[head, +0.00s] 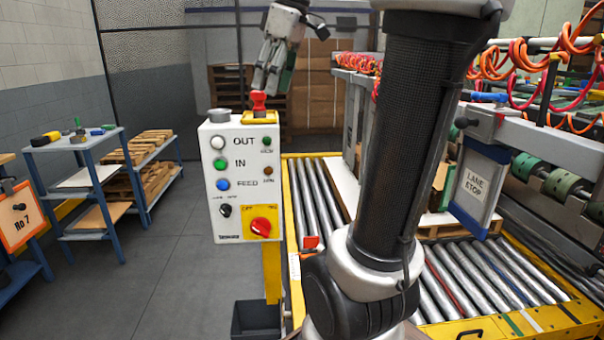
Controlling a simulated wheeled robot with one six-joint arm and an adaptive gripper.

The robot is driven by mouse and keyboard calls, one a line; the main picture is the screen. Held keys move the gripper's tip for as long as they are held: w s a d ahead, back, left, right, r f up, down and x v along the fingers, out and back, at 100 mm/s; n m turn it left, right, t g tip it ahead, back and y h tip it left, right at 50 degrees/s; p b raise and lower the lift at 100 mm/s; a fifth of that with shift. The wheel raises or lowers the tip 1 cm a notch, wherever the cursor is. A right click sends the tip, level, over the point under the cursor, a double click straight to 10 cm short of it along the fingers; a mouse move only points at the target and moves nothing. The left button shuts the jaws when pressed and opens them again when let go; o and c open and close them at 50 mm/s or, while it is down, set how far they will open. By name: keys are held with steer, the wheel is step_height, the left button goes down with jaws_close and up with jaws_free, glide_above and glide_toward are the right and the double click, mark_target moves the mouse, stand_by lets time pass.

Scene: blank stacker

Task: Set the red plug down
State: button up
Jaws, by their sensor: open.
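The red plug (258,102) stands upright on top of the white control box, near the right end of its top. My gripper (267,90) reaches down from above with its fingers open. The control box (212,180) carries OUT, IN and FEED buttons, and a red rotary switch (261,227) on a yellow plate.
A grey cap (219,115) sits at the left of the box top. A roller conveyor (470,275) with a LANE STOP plate (475,187) lies to the right, partly behind my arm. A blue shelf cart (75,145) stands at left. The grey floor (165,270) between is clear.

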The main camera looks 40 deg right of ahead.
steer(key=s+a+f+m+t+h, duration=0.1)
steer(key=s+f+m, duration=0.2)
steer(key=s+f, duration=0.3)
steer(key=s+a+f+m+h, duration=0.1)
steer(key=s+f+m, duration=0.2)
steer(key=s+f, duration=0.4)
step_height(320, 180, down, 5)
steer(key=shift+a+r+m+t, duration=0.15)
steer(key=shift+a+m+t, duration=0.15)
steer(key=shift+a+t, duration=0.1)
steer(key=shift+s, duration=0.1)
